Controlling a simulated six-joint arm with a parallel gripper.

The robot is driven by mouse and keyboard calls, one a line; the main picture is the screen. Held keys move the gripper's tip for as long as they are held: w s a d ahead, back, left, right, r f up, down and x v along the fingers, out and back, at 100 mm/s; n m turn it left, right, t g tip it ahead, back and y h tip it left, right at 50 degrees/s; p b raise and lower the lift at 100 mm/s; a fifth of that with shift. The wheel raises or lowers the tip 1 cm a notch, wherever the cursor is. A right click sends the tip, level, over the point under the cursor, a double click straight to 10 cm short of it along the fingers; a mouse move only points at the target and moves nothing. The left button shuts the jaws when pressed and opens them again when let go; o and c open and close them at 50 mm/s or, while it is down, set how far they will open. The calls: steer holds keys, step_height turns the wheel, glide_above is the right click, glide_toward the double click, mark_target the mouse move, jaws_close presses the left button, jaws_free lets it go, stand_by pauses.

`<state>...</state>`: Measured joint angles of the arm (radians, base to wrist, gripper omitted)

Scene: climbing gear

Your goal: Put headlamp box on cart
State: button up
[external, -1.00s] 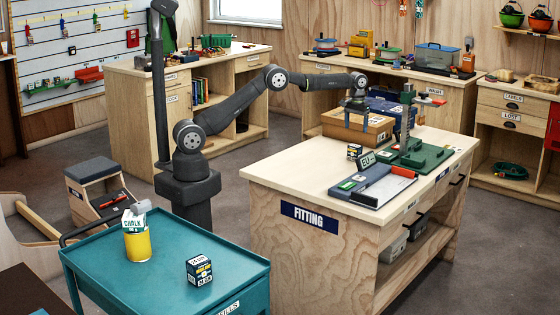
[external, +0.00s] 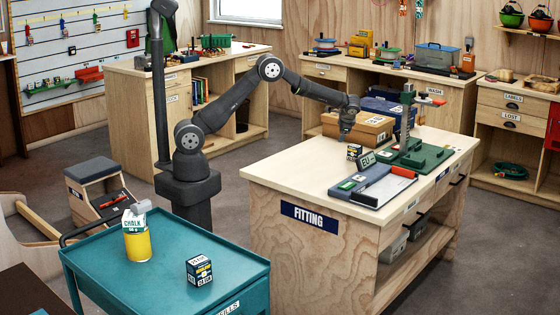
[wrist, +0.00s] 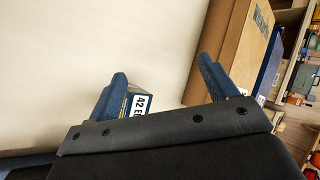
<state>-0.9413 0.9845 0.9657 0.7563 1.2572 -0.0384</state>
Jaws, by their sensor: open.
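A small dark box with a white label (external: 354,151) stands on the wooden fitting bench (external: 310,175); it looks like the headlamp box, though its print is too small to read. In the wrist view, part of a dark blue box (wrist: 140,103) with a white "42 E…" label shows just beyond my gripper's left finger, partly hidden by it. My gripper (wrist: 162,68) is open, with nothing between its fingertips. In the external view my gripper (external: 345,133) is above the bench, slightly left of and above the small box. The teal cart (external: 130,285) stands at the front left.
A yellow chalk container (external: 137,240) and another small dark box (external: 200,270) stand on the cart, with clear surface around them. A cardboard box (external: 372,127) lies close behind the small bench box.

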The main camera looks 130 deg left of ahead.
steer(key=d+m+y, duration=0.1)
steer(key=m+y, duration=0.1)
steer(key=m, duration=0.1)
steer(key=m+t+y, duration=0.6)
steer(key=m, duration=1.7)
glide_toward(355, 146)
steer(key=x, duration=0.2)
steer(key=s+x, duration=0.1)
steer(key=x, duration=0.1)
steer(key=shift+a+f, duration=0.15)
steer(key=shift+f, duration=0.15)
steer(key=shift+w+x, duration=0.2)
steer(key=shift+x, duration=1.35)
steer(key=shift+w+x, duration=0.15)
steer(key=shift+x, duration=1.4)
steer(key=shift+r, duration=0.1)
steer(key=c, duration=1.2)
steer(key=shift+r, duration=0.15)
